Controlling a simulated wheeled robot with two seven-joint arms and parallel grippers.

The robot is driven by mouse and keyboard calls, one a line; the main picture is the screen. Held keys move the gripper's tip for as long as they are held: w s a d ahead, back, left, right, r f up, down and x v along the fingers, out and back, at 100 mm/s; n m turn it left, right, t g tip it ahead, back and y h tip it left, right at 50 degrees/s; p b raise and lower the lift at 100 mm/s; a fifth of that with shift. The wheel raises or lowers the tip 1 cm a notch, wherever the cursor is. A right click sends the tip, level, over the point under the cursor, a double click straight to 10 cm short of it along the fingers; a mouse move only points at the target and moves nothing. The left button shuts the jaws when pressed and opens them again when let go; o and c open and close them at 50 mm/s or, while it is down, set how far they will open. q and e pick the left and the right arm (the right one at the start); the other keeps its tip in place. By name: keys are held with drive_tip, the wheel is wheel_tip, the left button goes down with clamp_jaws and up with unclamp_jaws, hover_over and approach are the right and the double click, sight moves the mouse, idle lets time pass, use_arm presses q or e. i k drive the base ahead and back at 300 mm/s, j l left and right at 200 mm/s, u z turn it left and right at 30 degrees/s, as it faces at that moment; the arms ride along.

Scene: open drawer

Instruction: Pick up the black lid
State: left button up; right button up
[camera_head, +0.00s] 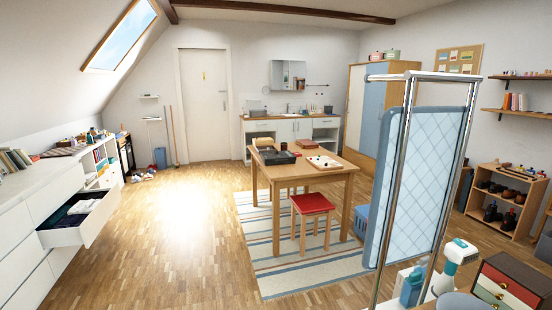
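No black lid can be made out for certain from this distance. A dark, flat, box-like object (277,157) lies on the wooden table (310,177) in the middle of the room; it is too small to tell whether it is a lid. The open drawer (68,238) sticks out of the white dresser at the left, with dark and white folded items inside. Neither of my grippers shows in this view.
A red-topped stool (312,203) stands at the table's front on a striped rug (290,270). The white dresser (35,195) lines the left wall. A metal-framed rack with a blue quilted panel (425,185) blocks the right foreground. The wood floor (170,260) at centre left is clear.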

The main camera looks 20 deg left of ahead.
sight(285, 156)
drive_tip(key=i+j+u, duration=0.2)
drive_tip(key=u, duration=0.15)
drive_tip(key=i+j+u, duration=0.1)
drive_tip(key=i+u, duration=0.4)
drive_tip(key=u, duration=0.2)
drive_tip(key=i, duration=3.1)
drive_tip(key=i+j, duration=0.1)
drive_tip(key=i, duration=1.45)
drive_tip(key=i+z, duration=0.1)
drive_tip(key=i, duration=1.45)
